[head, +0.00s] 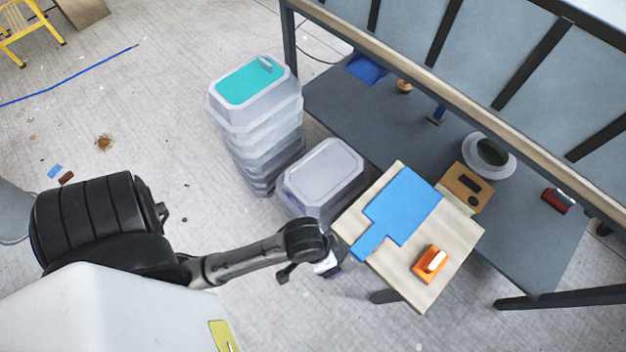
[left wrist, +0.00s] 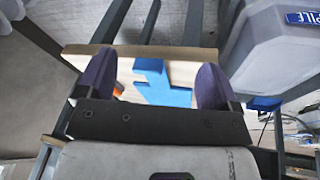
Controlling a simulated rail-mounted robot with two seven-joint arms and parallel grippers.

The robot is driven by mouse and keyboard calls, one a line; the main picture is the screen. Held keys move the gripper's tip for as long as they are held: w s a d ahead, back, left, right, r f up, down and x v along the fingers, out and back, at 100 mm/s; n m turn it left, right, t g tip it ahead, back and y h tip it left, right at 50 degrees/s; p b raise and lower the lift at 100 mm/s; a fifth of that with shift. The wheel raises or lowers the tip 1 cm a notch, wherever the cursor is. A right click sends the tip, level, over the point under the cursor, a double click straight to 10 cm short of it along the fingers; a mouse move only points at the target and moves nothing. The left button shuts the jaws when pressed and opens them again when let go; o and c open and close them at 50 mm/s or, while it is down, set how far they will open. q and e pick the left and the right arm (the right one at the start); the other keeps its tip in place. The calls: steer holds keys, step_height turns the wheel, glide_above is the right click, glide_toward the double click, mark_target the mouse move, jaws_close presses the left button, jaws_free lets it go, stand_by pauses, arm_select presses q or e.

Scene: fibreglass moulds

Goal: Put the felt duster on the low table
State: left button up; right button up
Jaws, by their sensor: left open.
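The low table (head: 455,240) is a small stand with a pale wooden top, right of centre in the head view. An orange block with a white top piece (head: 430,262), possibly the felt duster, rests near its front right edge. I cannot tell for sure that it is the duster. My left gripper (head: 328,266) is beside the table's left edge, partly hidden by its own wrist. In the left wrist view my left gripper (left wrist: 155,76) is open and empty, with its two dark purple fingers apart and facing the tabletop (left wrist: 185,68). My right gripper is not in view.
A flat blue piece (head: 402,205) covers much of the low table. Stacked grey bins (head: 262,135) and another bin (head: 322,175) stand left of it. A large bench with a dark lower shelf (head: 350,105) is behind, holding a brown box (head: 468,182) and a red item (head: 557,200).

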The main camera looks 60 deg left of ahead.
arm_select(q)
steer(key=s+a+r+y, duration=0.1)
steer(key=s+a+y, duration=0.1)
steer(key=s+a, duration=0.4)
steer(key=shift+s+a+r+m, duration=0.3)
steer(key=shift+a+m, duration=0.1)
steer(key=shift+a, duration=0.1)
